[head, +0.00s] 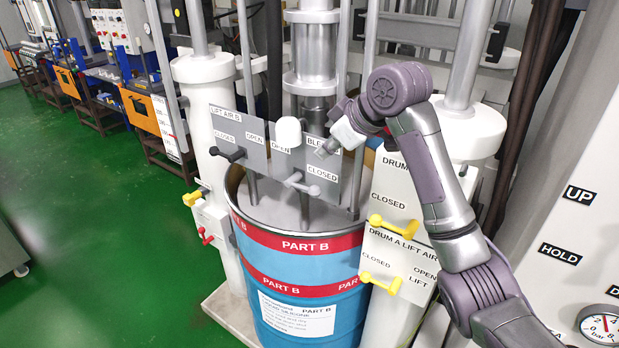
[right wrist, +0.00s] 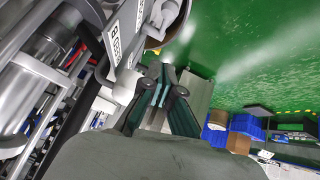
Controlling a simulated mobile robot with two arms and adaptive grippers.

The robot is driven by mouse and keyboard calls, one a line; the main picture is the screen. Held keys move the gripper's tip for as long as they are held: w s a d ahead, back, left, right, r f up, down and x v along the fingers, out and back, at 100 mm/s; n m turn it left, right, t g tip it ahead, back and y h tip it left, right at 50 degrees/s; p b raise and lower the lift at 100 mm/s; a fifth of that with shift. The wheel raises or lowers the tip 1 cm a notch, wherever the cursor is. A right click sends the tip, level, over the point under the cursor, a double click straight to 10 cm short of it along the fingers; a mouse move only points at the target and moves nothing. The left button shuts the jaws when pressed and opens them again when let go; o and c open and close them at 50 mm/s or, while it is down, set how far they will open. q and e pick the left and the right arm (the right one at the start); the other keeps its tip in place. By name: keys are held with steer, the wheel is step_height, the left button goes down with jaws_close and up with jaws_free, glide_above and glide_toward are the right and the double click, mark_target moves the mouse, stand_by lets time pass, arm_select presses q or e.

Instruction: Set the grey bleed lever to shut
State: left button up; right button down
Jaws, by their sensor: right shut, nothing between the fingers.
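The grey bleed lever (head: 303,185) is on the grey panel (head: 335,190) over the blue PART B drum in the head view. Its handle extends to the right and slightly down, with its end just below the word CLOSED. My right gripper (head: 324,152) is in front of the panel, above the lever and apart from it, covering part of the BLEED label. In the right wrist view its fingers (right wrist: 160,85) are together and empty, beside the panel's lettering (right wrist: 114,44). My left gripper is not in view.
A black lever (head: 228,154) is on the LIFT AIR B panel to the left. Yellow levers (head: 390,225) (head: 381,283) are on the white panels to the right.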

steer(key=p, duration=0.4)
glide_above(302, 186)
steer(key=s+d, duration=0.1)
steer(key=s, duration=0.2)
step_height(302, 186, down, 6)
steer(key=f+p, duration=0.1)
steer(key=f, duration=0.1)
steer(key=w+f, duration=0.1)
steer(key=shift+d+f+p, duration=0.15)
steer(key=shift+f+p, duration=0.2)
steer(key=shift+d+f, duration=0.15)
steer(key=shift+f, duration=0.5)
steer(key=shift+w, duration=0.1)
